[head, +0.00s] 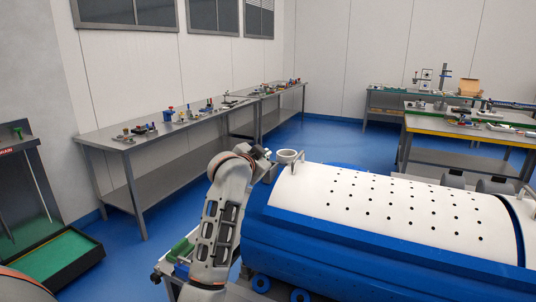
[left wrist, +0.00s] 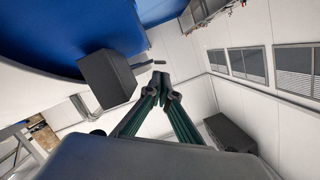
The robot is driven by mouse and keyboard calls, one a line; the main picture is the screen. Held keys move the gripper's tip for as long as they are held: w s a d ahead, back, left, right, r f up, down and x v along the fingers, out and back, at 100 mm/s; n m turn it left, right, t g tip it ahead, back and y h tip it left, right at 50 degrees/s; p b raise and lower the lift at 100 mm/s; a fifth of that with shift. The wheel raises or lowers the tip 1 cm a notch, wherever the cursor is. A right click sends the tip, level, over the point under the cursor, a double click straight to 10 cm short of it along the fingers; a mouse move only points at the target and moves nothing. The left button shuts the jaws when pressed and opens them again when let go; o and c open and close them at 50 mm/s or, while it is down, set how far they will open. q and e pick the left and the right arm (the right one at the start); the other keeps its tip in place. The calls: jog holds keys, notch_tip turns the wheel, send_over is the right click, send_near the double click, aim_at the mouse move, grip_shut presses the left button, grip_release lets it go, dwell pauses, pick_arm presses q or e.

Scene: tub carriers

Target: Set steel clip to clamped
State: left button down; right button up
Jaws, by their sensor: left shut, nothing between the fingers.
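The white perforated drum (head: 390,208) lies in a blue body (head: 350,262) at the lower right of the head view. A small thin grey upright piece (head: 301,158) stands at its near left end; I cannot tell whether this is the steel clip or how it is set. My left gripper (head: 265,160) is beside that end, small and partly merged with its wrist. In the left wrist view its fingertips (left wrist: 161,78) are together with nothing between them. A short grey bar (left wrist: 158,62) shows just beyond the tips; contact is unclear. My right gripper is not in view.
A light grey cup (head: 288,156) is by the drum's left end. A dark box-like block (left wrist: 107,78) is left of the fingers in the wrist view. Workbenches (head: 130,140) with small items line the left wall. Blue floor (head: 330,142) is free behind the drum.

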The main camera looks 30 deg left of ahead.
pick_arm(q)
jog(key=shift+a+f+n+h, duration=0.35)
jog(key=shift+a+n+h, duration=0.05)
jog(key=shift+n, duration=0.7)
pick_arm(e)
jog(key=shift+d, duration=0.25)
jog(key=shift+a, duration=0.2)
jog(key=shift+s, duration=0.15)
